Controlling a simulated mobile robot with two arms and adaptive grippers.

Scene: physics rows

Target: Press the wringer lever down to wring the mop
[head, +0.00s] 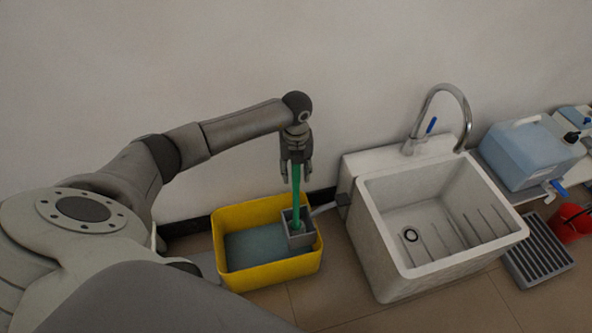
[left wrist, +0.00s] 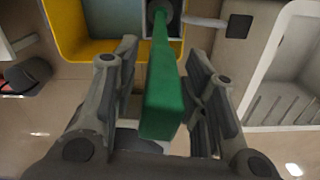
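The green mop handle (head: 296,190) stands upright with its lower end in the grey wringer (head: 301,238), inside the right end of the yellow bucket (head: 236,278). The mop head is hidden in the wringer. The wringer lever (head: 325,208) sticks out to the right, roughly level, ending in a dark grip (head: 343,200); this grip also shows in the left wrist view (left wrist: 238,26). My left gripper (head: 296,178) is above the wringer, fingers on both sides of the handle. In the left wrist view, gaps show beside the handle (left wrist: 165,95), so the gripper looks open. My right gripper is out of view.
A white sink (head: 378,250) with a tap (head: 440,90) stands right of the lever, close to its grip. A blue jug (head: 522,155), a red bucket (head: 570,222) and a grey grate (head: 538,255) are farther right. The wall is close behind the bucket.

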